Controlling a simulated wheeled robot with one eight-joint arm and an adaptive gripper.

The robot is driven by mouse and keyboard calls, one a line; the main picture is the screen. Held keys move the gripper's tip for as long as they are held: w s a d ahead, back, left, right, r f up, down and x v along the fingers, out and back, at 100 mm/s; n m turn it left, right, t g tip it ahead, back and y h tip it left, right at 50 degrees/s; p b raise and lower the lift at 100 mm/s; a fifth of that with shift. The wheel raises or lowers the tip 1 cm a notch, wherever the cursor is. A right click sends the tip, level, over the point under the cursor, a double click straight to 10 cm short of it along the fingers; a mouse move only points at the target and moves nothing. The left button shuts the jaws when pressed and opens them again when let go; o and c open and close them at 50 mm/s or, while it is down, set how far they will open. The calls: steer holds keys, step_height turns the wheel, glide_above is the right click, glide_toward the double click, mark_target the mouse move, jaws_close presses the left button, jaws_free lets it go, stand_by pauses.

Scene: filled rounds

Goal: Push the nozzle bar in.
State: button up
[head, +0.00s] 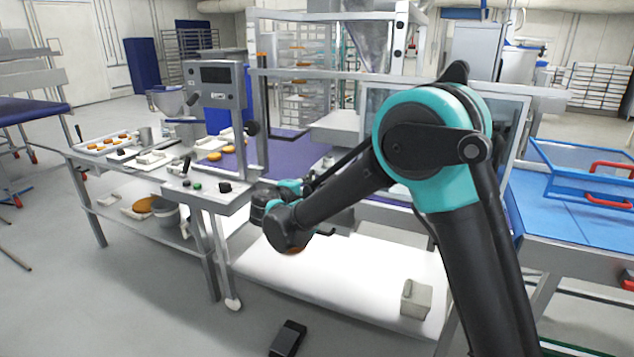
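I cannot make out the nozzle bar for certain. The filling machine (333,76) stands behind my arm, with a metal frame, clear guard panels and a hopper above. A pale grey block (337,127) sits under the hopper, over the purple belt (283,143). My black and teal arm crosses in front and covers much of the machine's lower middle. My gripper (327,232) is near the machine's front edge, mostly hidden behind my forearm. Its fingers are too small and covered to tell whether they are open or hold anything.
A control box (214,84) on a post and a button panel (210,192) stand left of my arm. Trays with orange-brown rounds (110,142) lie farther left. A blue crate (585,172) sits on the right table. A foot pedal (288,338) lies on the floor.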

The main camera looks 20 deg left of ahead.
steer(key=x, duration=0.7)
steer(key=shift+w, duration=0.35)
steer(key=shift+d+f, duration=0.1)
jaws_close()
